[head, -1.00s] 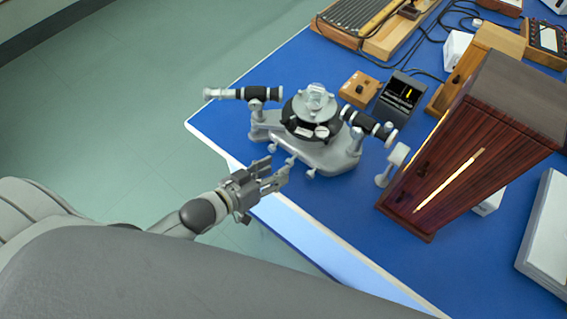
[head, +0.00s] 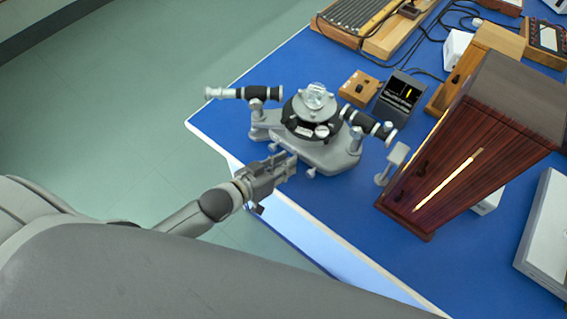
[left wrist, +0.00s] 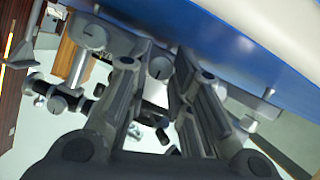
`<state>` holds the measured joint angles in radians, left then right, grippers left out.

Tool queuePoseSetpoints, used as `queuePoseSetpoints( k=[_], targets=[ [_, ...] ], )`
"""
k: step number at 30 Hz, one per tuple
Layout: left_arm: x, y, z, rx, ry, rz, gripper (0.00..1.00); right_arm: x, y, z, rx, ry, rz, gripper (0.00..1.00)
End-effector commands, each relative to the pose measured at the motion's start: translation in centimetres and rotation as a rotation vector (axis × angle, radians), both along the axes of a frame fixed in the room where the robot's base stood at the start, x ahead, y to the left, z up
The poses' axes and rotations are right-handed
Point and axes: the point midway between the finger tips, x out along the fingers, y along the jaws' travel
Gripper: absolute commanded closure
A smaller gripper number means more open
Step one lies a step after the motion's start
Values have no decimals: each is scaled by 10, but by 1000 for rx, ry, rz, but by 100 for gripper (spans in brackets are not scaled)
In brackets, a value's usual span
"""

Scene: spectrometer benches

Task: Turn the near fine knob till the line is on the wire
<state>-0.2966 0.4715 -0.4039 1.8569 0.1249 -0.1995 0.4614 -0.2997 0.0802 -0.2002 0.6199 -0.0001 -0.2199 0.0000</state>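The spectrometer (head: 325,155) stands near the corner of the blue bench, with a round dark table and two black-and-silver tubes. Small silver knobs stick out of its near side; one knob (head: 311,172) shows just right of my left gripper (head: 284,164). Another knob is hidden behind the gripper. In the left wrist view, my left gripper (left wrist: 165,70) has its fingers apart, with a round silver knob (left wrist: 160,67) between them in the picture; I cannot tell if they touch it. My right gripper is out of view.
A tall dark wooden cabinet (head: 470,150) with a bright slit stands to the right. A grey stand (head: 393,163) is between it and the spectrometer. A small wooden box (head: 359,89) sits behind. The bench edge (head: 300,212) runs just below the gripper.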

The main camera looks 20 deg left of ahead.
Motion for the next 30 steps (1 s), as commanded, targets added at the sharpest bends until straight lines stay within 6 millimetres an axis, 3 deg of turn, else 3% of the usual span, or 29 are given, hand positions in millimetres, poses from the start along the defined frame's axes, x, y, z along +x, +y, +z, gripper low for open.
queuePoseSetpoints(
  k=[3,14,30],
  targets=[
    [0,0,0,0,0,0,100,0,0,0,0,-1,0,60],
    [0,-1,2,56,-21,1,100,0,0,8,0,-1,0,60],
    [-2,-5,0,473,-171,4,100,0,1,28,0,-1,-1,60]
  ],
)
